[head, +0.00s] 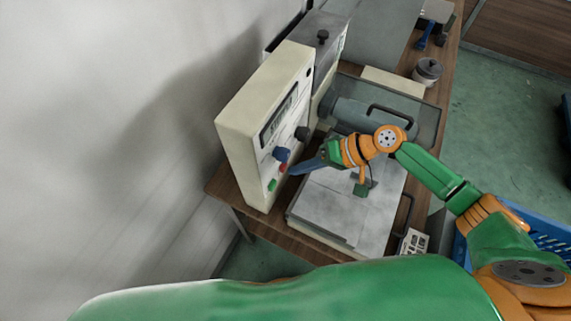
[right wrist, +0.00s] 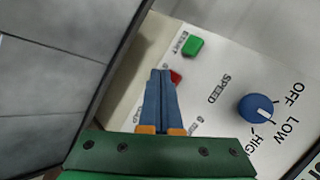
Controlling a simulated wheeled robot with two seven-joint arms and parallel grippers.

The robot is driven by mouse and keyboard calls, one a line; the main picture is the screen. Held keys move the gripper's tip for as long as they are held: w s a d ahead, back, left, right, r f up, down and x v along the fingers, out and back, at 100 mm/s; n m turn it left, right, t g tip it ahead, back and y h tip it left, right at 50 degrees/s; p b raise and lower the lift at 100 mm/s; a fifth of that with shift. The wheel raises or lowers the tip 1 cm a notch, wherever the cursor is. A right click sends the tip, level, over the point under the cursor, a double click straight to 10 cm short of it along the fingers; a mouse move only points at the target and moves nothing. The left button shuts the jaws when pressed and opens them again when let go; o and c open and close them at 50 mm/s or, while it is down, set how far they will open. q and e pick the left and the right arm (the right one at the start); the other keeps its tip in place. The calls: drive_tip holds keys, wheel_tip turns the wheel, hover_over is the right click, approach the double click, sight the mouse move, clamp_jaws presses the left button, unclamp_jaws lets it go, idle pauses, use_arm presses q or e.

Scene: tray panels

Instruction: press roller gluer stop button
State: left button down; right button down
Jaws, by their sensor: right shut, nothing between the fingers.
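The roller gluer's cream control box (head: 240,108) stands against the wall. Its red stop button (head: 284,168) sits between a green button (head: 272,185) and a blue knob (head: 281,154). My right gripper (head: 293,171) is shut and empty, its blue fingertips right by the red button. In the right wrist view the shut fingertips (right wrist: 161,72) partly cover the red button (right wrist: 176,77), which shows just at their right side. The green start button (right wrist: 193,45) lies beyond them. I cannot tell whether the tips touch the red button. My left gripper is not in view.
The blue speed knob (right wrist: 256,107) is close to the right of the fingers. A black knob (head: 302,133) sits farther along the panel. The gluer's metal plate (head: 325,215) lies below my right gripper on a wooden table. A blue crate (head: 545,238) is at the right.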

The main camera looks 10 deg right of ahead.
drive_tip(key=shift+s+d, duration=0.15)
drive_tip(key=shift+d, duration=0.15)
drive_tip(key=shift+s+d, duration=0.1)
drive_tip(key=shift+s+d+p, duration=0.2)
drive_tip(key=shift+s+d, duration=0.5)
drive_tip(key=shift+d, duration=0.3)
drive_tip(key=shift+s+d+p, duration=0.15)
drive_tip(key=shift+s+d, duration=0.5)
drive_tip(key=shift+d, duration=0.35)
